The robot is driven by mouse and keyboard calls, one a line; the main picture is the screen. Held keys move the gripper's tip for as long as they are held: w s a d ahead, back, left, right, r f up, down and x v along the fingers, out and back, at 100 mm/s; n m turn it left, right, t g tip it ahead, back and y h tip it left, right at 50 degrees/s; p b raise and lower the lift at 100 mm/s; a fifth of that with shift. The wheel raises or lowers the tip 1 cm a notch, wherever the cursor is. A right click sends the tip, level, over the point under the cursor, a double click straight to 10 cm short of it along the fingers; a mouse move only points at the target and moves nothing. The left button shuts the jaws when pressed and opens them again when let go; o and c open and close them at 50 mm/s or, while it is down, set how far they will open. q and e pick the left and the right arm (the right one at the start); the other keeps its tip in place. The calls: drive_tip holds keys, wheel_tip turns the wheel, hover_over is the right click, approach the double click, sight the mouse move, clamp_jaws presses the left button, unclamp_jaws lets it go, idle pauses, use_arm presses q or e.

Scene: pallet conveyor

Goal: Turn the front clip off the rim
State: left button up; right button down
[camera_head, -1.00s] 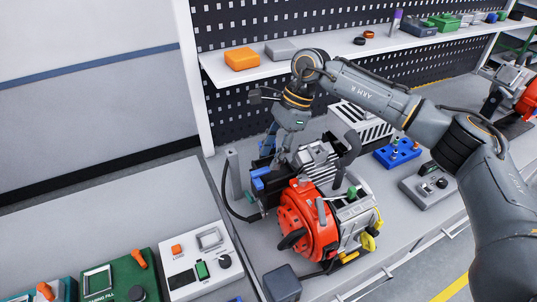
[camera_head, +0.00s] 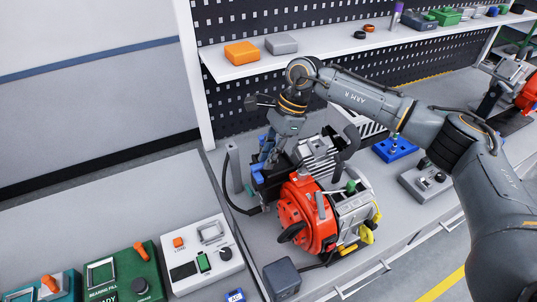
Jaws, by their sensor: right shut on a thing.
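The red and grey engine unit (camera_head: 300,215) stands on the grey bench. At its back left is a dark box (camera_head: 268,190) with an open-looking top and a small blue clip-like part (camera_head: 257,170) at its rim. My right gripper (camera_head: 270,160) reaches down from above at this rim, its fingers close around a small blue part. The fingertips are small and partly hidden, so the exact grip and the clip's angle are hard to tell. My left gripper is out of view.
A grey post (camera_head: 234,170) with a black cable stands left of the box. A white panel (camera_head: 200,262) and green panel (camera_head: 128,275) lie front left. A blue block (camera_head: 395,148) and grey box (camera_head: 425,183) sit right. The shelf (camera_head: 310,55) runs behind.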

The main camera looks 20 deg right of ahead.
drive_tip(key=shift+s+f+m+t+b, duration=0.2)
drive_tip(key=shift+m+t+b, duration=0.1)
drive_tip(key=shift+m+b, duration=0.55)
drive_tip(key=s+m+t+b, duration=0.1)
drive_tip(key=m+b, duration=0.3)
drive_tip(key=b, duration=0.1)
drive_tip(key=s+a+m+t+h+b, duration=0.1)
drive_tip(key=m+b, duration=0.3)
drive_tip(key=b, duration=0.1)
drive_tip(key=s+m+t+h+b, duration=0.1)
drive_tip(key=m+t+b, duration=0.1)
drive_tip(key=m+b, duration=0.2)
drive_tip(key=shift+s+a+b, duration=0.2)
drive_tip(key=shift+a+b, duration=0.2)
drive_tip(key=shift+b, duration=0.15)
drive_tip(key=shift+s+a+r+m+t+h+b, duration=0.1)
drive_tip(key=shift+a+m+t+h+b, duration=0.15)
drive_tip(key=shift+m+b, duration=0.4)
drive_tip(key=shift+s+a+r+m+h+b, duration=0.1)
drive_tip(key=shift+m+h+b, duration=0.35)
drive_tip(key=shift+m, duration=0.35)
drive_tip(key=shift+s+a+r+m+t+h+b, duration=0.1)
drive_tip(key=shift+a+m+t+h+b, duration=0.1)
drive_tip(key=shift+m+b, duration=0.5)
drive_tip(key=c, duration=1.3)
unclamp_jaws()
drive_tip(key=v, duration=1.2)
drive_tip(key=shift+w, duration=0.2)
